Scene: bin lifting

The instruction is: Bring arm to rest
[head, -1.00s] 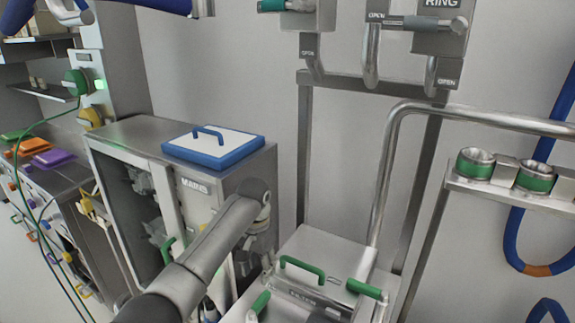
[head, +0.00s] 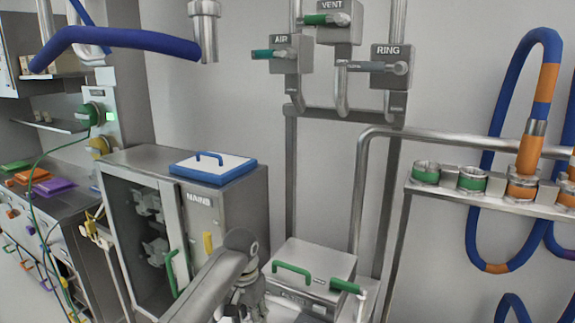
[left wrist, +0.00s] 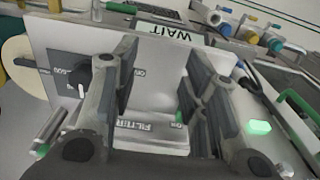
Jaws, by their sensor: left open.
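My left arm (head: 222,275) comes in from the bottom edge of the head view, in front of the steel cabinet and left of the steel filter box (head: 310,268). My left gripper is mostly cut off or hidden there. In the left wrist view my left gripper (left wrist: 158,70) is open, with its two dark fingers apart and nothing held between them. Beyond the fingers is a light panel (left wrist: 65,55) with a black knob. A part labelled FILTER (left wrist: 150,135) shows between the fingers. My right gripper is in no view.
The steel cabinet marked MAINS (head: 232,205) carries a blue-rimmed white lid (head: 212,168). AIR, VENT and RING valves (head: 285,55) are on pipes above. A rack (head: 480,196) with green and orange couplings and blue hoses is at right. A WAIT display (left wrist: 168,33) is behind the panel.

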